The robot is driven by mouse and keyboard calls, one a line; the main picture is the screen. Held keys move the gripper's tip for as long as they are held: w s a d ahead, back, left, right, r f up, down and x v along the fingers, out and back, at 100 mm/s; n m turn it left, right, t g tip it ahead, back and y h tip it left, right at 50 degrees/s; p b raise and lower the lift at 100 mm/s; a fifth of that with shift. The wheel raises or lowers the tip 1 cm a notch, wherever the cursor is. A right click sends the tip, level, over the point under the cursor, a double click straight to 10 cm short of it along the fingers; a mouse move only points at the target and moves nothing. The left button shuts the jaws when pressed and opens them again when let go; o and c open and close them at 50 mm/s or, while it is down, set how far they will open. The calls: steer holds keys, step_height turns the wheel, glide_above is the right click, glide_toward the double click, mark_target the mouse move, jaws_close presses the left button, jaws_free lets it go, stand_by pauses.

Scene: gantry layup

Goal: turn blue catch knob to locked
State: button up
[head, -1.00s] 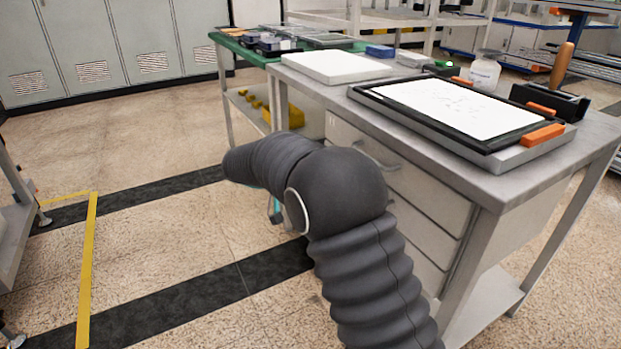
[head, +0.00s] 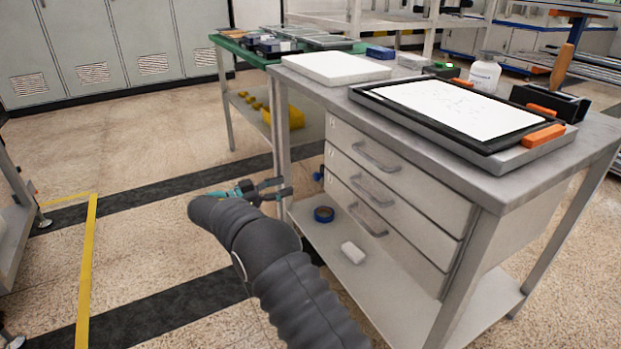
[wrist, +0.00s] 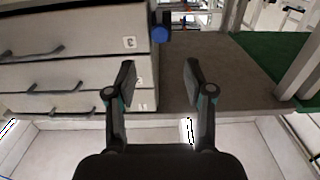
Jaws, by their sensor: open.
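The blue catch knob (head: 318,175) shows small at the left side of the drawer unit (head: 390,205) under the workbench. In the wrist view a blue knob-like part (wrist: 161,27) sits at the edge of the drawer fronts, beyond my fingertips and about centred between them. Its locked or unlocked position cannot be made out. My gripper (head: 286,187) is to the left of the knob, beside the bench leg, with a gap between them. In the wrist view my gripper (wrist: 160,72) is open and empty, its two fingers well apart.
A bench leg (head: 281,150) stands close to my gripper. A green-topped table (head: 230,43) is behind.

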mark_target(314, 177)
steer(key=x, duration=0.9)
steer(key=shift+w+d+p, duration=0.2)
steer(key=shift+d+p, duration=0.05)
steer(key=shift+p, duration=0.1)
jaws_close()
